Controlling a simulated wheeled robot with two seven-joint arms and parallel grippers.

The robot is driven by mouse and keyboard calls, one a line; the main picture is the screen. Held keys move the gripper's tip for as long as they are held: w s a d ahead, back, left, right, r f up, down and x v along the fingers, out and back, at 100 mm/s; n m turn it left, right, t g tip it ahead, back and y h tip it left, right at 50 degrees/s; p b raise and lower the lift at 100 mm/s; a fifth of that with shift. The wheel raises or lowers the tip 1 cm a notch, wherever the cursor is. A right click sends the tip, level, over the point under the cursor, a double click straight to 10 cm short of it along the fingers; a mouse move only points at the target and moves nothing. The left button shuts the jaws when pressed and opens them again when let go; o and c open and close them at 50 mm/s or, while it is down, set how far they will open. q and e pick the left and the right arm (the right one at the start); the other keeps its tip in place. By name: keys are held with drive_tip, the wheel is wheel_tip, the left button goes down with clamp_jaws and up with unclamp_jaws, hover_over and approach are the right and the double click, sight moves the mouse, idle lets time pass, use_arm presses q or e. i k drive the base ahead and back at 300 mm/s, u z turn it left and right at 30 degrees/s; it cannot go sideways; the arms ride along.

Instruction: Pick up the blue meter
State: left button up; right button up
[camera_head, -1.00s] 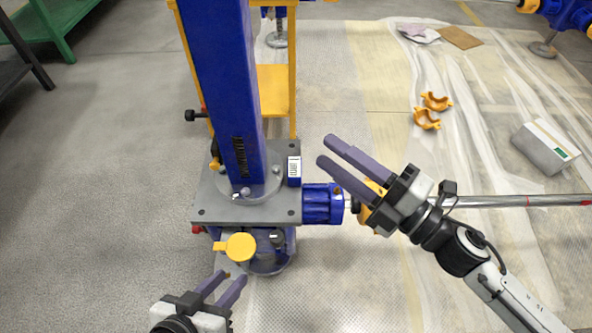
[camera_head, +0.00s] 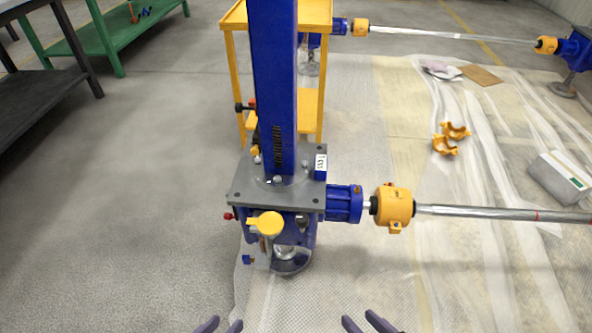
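The small blue meter (camera_head: 320,167) with a white face stands upright on the right edge of the grey top plate (camera_head: 250,187) of the screw jack, beside the blue column (camera_head: 272,85). Nothing holds it. My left gripper (camera_head: 221,326) shows only as fingertips at the bottom edge, apart and empty. My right gripper (camera_head: 363,322) also shows only as fingertips at the bottom edge, apart and empty. Both are well in front of the jack and touch nothing visible. The rest of both grippers is out of frame.
A blue motor (camera_head: 344,204), a yellow coupling (camera_head: 393,206) and a long metal shaft (camera_head: 500,212) extend right from the jack. A yellow cap (camera_head: 267,224) sits at its front. A yellow cart (camera_head: 236,14) stands behind. The floor left of the jack is clear.

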sight(321, 165)
drive_tip(key=u, duration=2.05)
drive_tip(key=i, duration=1.75)
drive_tip(key=z, duration=3.4)
drive_tip(key=i, duration=0.5)
